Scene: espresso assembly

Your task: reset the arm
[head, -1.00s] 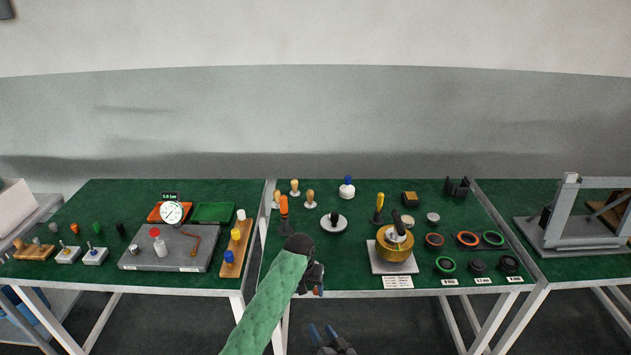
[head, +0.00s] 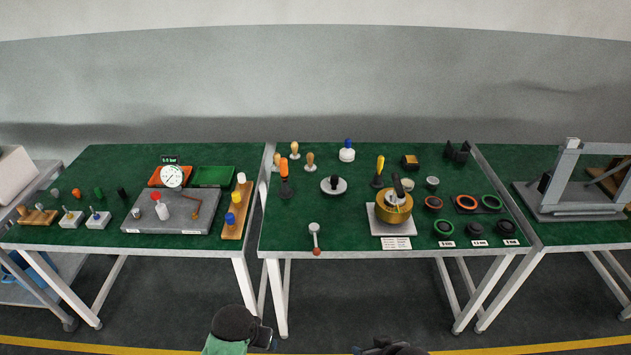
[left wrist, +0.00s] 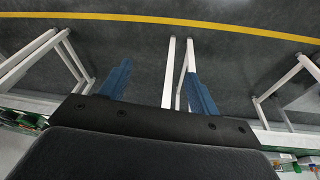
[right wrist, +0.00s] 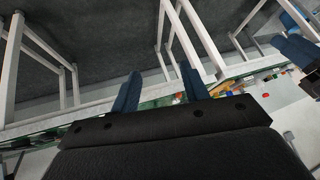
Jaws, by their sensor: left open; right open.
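My left gripper (left wrist: 157,68) is open in the left wrist view, with bare floor and table legs showing between its blue fingers. In the head view my left arm's black wrist and a bit of green sleeve show at the bottom edge, below the table front. My right gripper (right wrist: 160,70) is open in the right wrist view with nothing between its fingers. In the head view only its dark top (head: 390,347) shows at the bottom edge, its fingers not clear. Both grippers are apart from the tables.
A small lever tool with a red end (head: 314,238) lies at the middle table's front edge. A brass-coloured base (head: 394,218) stands on a pale plate right of it. A grey slab (head: 180,217) with a gauge is on the left table. The floor before the tables is clear.

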